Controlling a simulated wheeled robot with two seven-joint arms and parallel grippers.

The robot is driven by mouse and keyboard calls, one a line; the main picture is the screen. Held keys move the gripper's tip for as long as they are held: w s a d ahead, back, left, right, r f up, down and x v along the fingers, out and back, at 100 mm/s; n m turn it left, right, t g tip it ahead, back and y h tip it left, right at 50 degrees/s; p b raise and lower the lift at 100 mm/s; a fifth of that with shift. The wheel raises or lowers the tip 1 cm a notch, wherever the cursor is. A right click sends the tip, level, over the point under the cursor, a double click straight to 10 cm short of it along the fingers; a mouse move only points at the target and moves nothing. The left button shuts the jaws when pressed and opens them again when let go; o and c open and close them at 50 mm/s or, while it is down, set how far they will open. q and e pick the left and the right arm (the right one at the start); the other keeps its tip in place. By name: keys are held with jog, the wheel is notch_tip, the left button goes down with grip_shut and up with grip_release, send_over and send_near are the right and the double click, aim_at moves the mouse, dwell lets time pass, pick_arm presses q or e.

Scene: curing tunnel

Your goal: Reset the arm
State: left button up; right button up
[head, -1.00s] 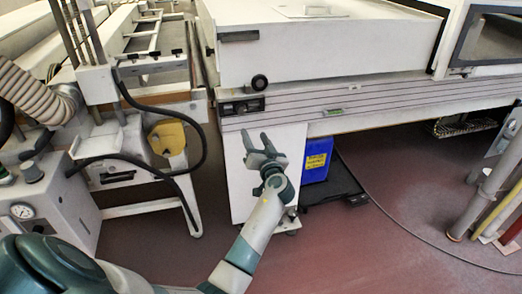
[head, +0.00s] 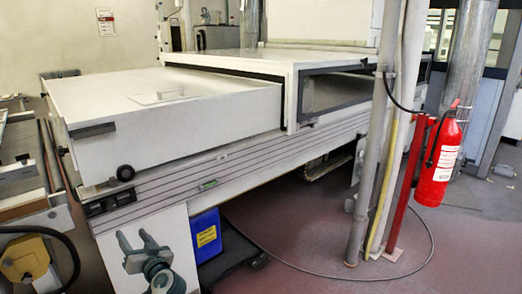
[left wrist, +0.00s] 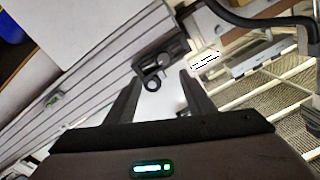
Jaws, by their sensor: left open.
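My left gripper (head: 141,243) is at the lower left of the head view, in front of the white leg panel below the curing tunnel (head: 190,104). Its two fingers are apart with nothing between them. In the left wrist view the left gripper (left wrist: 158,85) is also open and empty. Beyond its fingers there is a dark control panel with a round knob (left wrist: 152,84). I cannot tell how far the fingers are from it. My right gripper is in neither view.
A blue box (head: 206,236) with a yellow label stands under the tunnel. A grey pole (head: 370,150) and a red fire extinguisher (head: 437,160) stand at the right. A cable (head: 330,283) lies on the floor. Open floor lies around the poles.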

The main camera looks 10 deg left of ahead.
pick_arm(q)
jog(key=s+d+f+m+g+h+p, duration=0.1)
jog(key=s+d+f+m+h, duration=0.3)
jog(key=f, duration=0.8)
jog(key=s+d+f+h, duration=0.3)
jog(key=s+d+f, duration=0.25)
jog(key=f, duration=0.55)
jog(key=s+d+f+m+g+h+p, duration=0.1)
jog(key=s+d+f+m+h, duration=0.3)
jog(key=f, duration=0.8)
jog(key=s+d+f+g+h, duration=0.1)
jog(key=s+d+f, duration=0.3)
jog(key=s, duration=0.6)
jog(key=s+d+f+g+h, duration=0.1)
jog(key=s+d+f, duration=0.4)
jog(key=s, duration=0.5)
jog(key=s+d+f+g+h+p, duration=0.1)
jog(key=s+d+f, duration=0.3)
jog(key=s+f, duration=0.4)
jog(key=shift+s+d+g+h, duration=0.35)
jog(key=shift+s+g+h, duration=0.25)
jog(key=shift+s, duration=0.65)
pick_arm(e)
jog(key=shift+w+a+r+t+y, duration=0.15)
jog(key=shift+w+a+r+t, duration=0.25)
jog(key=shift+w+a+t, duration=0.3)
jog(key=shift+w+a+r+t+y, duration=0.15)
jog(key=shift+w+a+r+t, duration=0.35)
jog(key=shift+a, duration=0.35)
